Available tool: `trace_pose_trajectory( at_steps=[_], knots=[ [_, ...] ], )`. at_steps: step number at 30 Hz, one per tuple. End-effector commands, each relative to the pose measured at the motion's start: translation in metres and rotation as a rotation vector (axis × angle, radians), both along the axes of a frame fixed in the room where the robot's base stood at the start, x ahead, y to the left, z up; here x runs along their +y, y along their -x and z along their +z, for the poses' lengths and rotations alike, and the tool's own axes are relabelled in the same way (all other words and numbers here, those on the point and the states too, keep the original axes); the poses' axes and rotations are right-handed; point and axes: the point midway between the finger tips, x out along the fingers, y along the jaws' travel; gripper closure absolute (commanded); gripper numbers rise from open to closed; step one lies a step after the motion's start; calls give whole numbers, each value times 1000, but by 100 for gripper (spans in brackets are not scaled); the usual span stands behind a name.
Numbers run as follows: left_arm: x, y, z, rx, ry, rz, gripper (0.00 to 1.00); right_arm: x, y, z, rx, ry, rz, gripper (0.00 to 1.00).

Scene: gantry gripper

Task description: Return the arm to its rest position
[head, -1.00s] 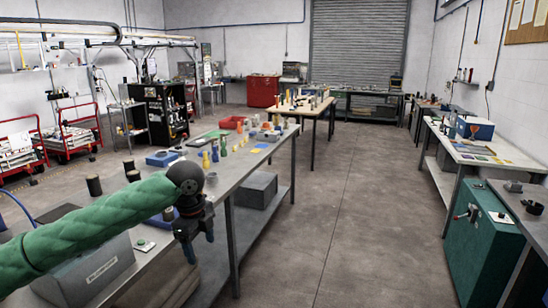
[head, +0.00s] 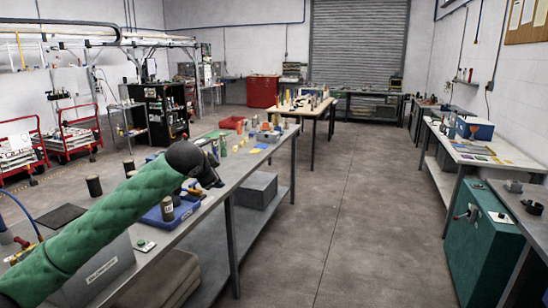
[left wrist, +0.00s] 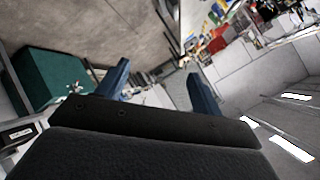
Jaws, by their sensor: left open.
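My left arm (head: 100,225), in a green sleeve, reaches in from the lower left of the head view over the near workbench. Its gripper (head: 216,175) is raised above the bench near the bench's right edge and points to the right. In the left wrist view the two blue fingers (left wrist: 158,90) stand wide apart with nothing between them, so the gripper is open and empty. My right gripper is not in view.
The near workbench (head: 232,178) holds a blue tray (head: 180,214), dark cylinders (head: 94,186) and a grey box (head: 103,275). A teal cabinet (head: 480,240) stands at the right. The floor aisle (head: 345,215) between is clear.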

Motion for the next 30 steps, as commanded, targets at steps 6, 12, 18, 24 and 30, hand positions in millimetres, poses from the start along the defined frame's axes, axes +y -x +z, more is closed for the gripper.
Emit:
trace_pose_trajectory(
  at_steps=[6,12,18,24,30],
  knots=[
    [-5,-16,-37,-58,137,84,33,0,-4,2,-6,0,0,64],
    [-3,-21,-93,-70,233,161,33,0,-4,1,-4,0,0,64],
    [3,-13,-165,-41,293,233,33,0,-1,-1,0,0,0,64],
    [10,7,-246,16,325,303,33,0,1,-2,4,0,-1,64],
    [17,42,-333,102,348,376,33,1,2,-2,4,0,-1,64]
  ],
)
